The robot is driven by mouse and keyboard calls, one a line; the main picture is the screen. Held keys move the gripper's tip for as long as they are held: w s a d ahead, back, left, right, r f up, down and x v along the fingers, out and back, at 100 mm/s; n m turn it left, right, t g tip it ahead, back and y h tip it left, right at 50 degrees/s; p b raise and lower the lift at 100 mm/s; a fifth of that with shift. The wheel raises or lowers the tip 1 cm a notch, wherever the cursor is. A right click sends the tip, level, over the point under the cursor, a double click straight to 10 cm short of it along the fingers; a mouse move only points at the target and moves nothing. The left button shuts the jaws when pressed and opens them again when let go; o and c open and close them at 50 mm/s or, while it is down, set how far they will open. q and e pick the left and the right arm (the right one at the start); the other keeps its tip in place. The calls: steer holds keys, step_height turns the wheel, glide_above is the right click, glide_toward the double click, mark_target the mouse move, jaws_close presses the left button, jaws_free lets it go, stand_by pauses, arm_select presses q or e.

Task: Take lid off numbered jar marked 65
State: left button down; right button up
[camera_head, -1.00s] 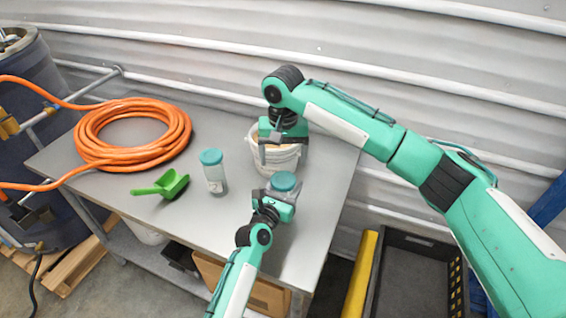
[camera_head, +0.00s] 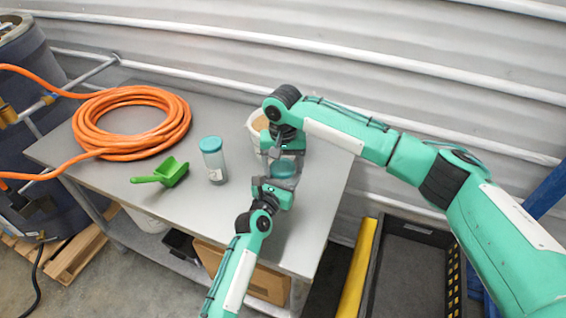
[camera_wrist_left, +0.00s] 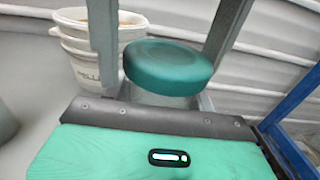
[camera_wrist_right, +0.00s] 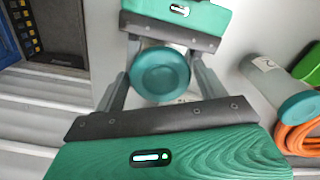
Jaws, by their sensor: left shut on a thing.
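A clear jar with a teal lid (camera_head: 284,167) stands near the table's right side; its number is not readable. My left gripper (camera_head: 277,181) is shut on its body from the front. In the left wrist view the lid (camera_wrist_left: 168,66) sits on the jar, above my left jaws. My right gripper (camera_head: 283,152) points down from above. In the right wrist view its fingers (camera_wrist_right: 162,84) are open on either side of the lid (camera_wrist_right: 160,74), with small gaps showing. A second teal-lidded jar (camera_head: 214,165) stands to the left with its label unreadable.
A white bucket (camera_wrist_left: 85,60) stands just behind the held jar, partly hidden by my right arm in the head view. A green scoop (camera_head: 167,173) and an orange hose coil (camera_head: 105,148) lie on the left of the grey table (camera_head: 160,200). A corrugated wall is behind.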

steer(key=c, duration=0.7)
steer(key=o, duration=1)
steer(key=shift+o, duration=0.2)
step_height(320, 180, up, 8)
steer(key=shift+f, duration=0.1)
steer(key=shift+c, duration=0.4)
steer(key=shift+f, duration=3.9)
